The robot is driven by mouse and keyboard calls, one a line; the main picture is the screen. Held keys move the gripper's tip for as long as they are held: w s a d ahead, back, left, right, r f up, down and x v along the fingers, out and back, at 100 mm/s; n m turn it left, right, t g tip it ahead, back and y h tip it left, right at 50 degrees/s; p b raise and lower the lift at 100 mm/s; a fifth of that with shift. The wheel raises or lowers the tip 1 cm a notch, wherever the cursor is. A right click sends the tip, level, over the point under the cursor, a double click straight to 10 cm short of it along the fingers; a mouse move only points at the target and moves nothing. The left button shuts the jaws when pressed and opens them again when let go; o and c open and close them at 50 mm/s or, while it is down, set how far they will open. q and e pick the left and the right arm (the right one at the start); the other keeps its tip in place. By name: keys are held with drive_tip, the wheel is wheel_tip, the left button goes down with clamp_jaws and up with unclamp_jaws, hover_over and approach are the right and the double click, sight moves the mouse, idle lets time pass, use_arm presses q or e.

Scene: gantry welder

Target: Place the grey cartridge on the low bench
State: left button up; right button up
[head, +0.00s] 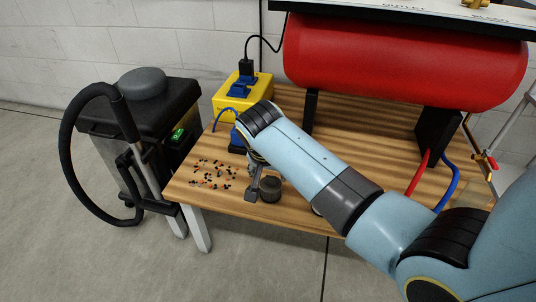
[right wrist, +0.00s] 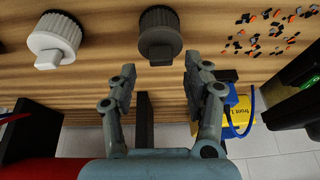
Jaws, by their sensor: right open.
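The dark grey cartridge (head: 270,190) stands on the wooden bench (head: 290,217) near its front edge. In the right wrist view the cartridge (right wrist: 159,30) shows a ribbed round body with a tab pointing toward my gripper. My right gripper (head: 257,184) is beside it in the head view, partly hidden by my own arm. In the right wrist view my right gripper (right wrist: 160,67) is open, its fingertips on either side of the line to the tab, with nothing held. I cannot tell whether they touch the cartridge. My left gripper is not in view.
A white cartridge (right wrist: 54,40) stands beside the grey one. Small scattered parts (head: 212,174) lie at the bench's left end. A yellow box (head: 240,92) and a red tank (head: 400,62) are behind. A black vacuum (head: 150,125) stands left of the bench.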

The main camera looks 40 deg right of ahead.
wheel_tip(320, 180, up, 10)
drive_tip(key=s+a+n+t+p, duration=0.1)
drive_tip(key=a+n+t+p, duration=0.1)
drive_tip(key=n+t+p, duration=0.2)
drive_tip(key=s+d+f+n+g+y, duration=0.1)
drive_tip(key=s+f+n, duration=0.1)
drive_tip(key=s+f, duration=0.8)
drive_tip(key=s+f+n+g+y, duration=0.1)
drive_tip(key=s+f+n, duration=0.2)
drive_tip(key=s+f, duration=0.7)
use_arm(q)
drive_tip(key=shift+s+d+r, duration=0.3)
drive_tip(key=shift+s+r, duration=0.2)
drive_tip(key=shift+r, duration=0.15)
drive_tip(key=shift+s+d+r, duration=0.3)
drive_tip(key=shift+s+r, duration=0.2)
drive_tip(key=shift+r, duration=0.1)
use_arm(e)
drive_tip(key=s+d+f+g, duration=0.1)
drive_tip(key=s+f, duration=0.3)
drive_tip(key=s, duration=0.5)
drive_tip(key=s+d+f+n+g, duration=0.1)
drive_tip(key=s+f+g, duration=0.1)
drive_tip(key=s+f, duration=0.3)
drive_tip(key=s+d+f+g, duration=0.1)
drive_tip(key=s+f, duration=0.3)
drive_tip(key=s, duration=0.9)
drive_tip(key=shift+d+f+g, duration=0.3)
drive_tip(key=shift+g, duration=0.1)
